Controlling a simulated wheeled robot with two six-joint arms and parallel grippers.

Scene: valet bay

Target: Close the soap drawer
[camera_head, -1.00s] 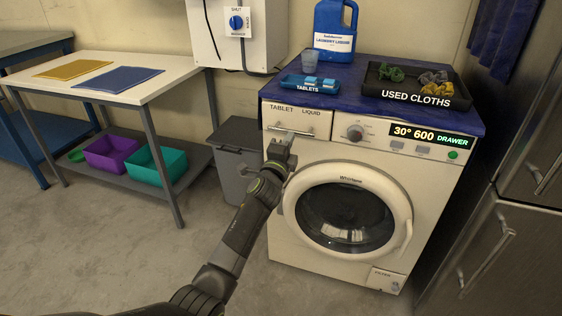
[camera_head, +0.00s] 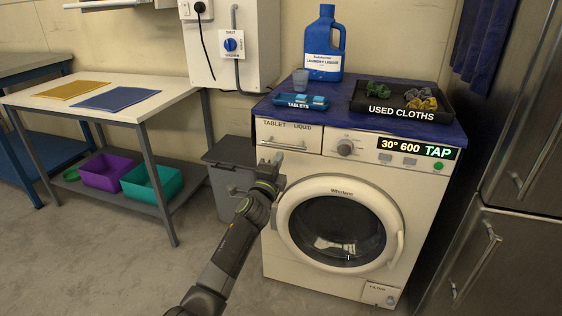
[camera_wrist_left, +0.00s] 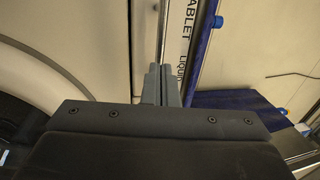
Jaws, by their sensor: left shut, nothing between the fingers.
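The soap drawer (camera_head: 272,133), labelled TABLET and LIQUID, is at the washing machine's upper left. Its front looks flush with the machine (camera_head: 277,236). The machine's display (camera_head: 417,148) reads "30° 600 TAP". My left gripper (camera_head: 274,158) is shut and empty, just below the drawer's handle bar in the head view. In the left wrist view its fingertips (camera_wrist_left: 162,72) are together close to the drawer front (camera_wrist_left: 181,50) and the handle; I cannot tell whether they touch. My right gripper is not in view.
On the machine's blue cover stand a tablets tray (camera_head: 292,101), a cup (camera_head: 300,80), a blue laundry liquid jug (camera_head: 325,45) and a used cloths tray (camera_head: 360,100). A grey bin (camera_head: 230,180) stands close left of the machine. A steel cabinet (camera_head: 520,110) is at the right.

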